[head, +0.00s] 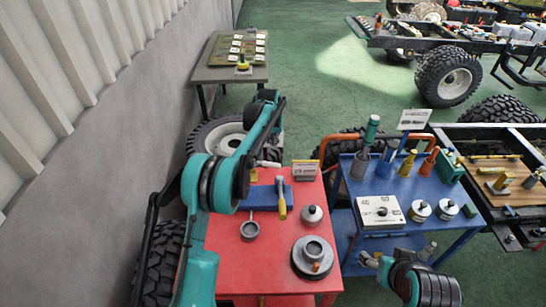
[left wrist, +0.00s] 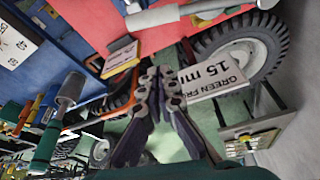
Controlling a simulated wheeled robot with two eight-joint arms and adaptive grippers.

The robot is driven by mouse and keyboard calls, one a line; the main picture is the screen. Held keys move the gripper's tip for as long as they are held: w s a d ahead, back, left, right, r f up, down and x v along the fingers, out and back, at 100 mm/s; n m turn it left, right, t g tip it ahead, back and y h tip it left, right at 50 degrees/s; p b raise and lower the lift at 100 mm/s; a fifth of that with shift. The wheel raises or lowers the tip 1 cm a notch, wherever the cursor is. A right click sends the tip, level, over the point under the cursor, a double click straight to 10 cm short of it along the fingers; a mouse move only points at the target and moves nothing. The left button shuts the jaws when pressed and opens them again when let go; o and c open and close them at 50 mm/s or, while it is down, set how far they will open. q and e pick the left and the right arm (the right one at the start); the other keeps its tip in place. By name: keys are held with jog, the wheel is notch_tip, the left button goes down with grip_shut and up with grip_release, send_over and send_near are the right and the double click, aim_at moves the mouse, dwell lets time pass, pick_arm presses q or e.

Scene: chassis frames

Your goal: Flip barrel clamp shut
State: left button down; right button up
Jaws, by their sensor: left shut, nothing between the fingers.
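A clamp-like fitting with a yellow handle (head: 282,211) and a grey upper part lies over a blue block (head: 259,199) on the red table (head: 222,262). I take it for the barrel clamp; its exact lever position is too small to tell. My left gripper (head: 268,164) is just beyond the block's far edge, apart from the yellow handle. In the left wrist view its fingers (left wrist: 160,88) are together and empty, and a grey bar (left wrist: 180,14) crosses the top. My right gripper (head: 368,260) is low beside the blue cart; its finger opening is unclear.
A grey cup (head: 250,230), a lidded pot (head: 312,215) and a round grey fixture (head: 315,256) stand on the red table. The blue cart (head: 400,185) with tools is at right; a wall is at left.

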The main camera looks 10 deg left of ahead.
pick_arm(q)
jog(key=shift+f, duration=0.1)
jog(key=x, duration=1)
jog(key=s, duration=0.2)
jog(key=s+b, duration=0.1)
jog(key=s, duration=0.1)
jog(key=shift+r, duration=0.4)
jog(key=shift+s+m+b, duration=0.3)
jog(key=shift+s+m, duration=0.3)
jog(key=shift+s, duration=0.2)
jog(key=s+a+m+g+h+b, duration=0.1)
jog(key=s+a+m+b, duration=0.1)
jog(key=s+a+m, duration=0.3)
jog(key=s+a+m+g+h+b, duration=0.1)
jog(key=s+a+m+h+b, duration=0.1)
jog(key=s+a+m, duration=0.4)
jog(key=s, duration=0.4)
jog(key=shift+s, duration=0.35)
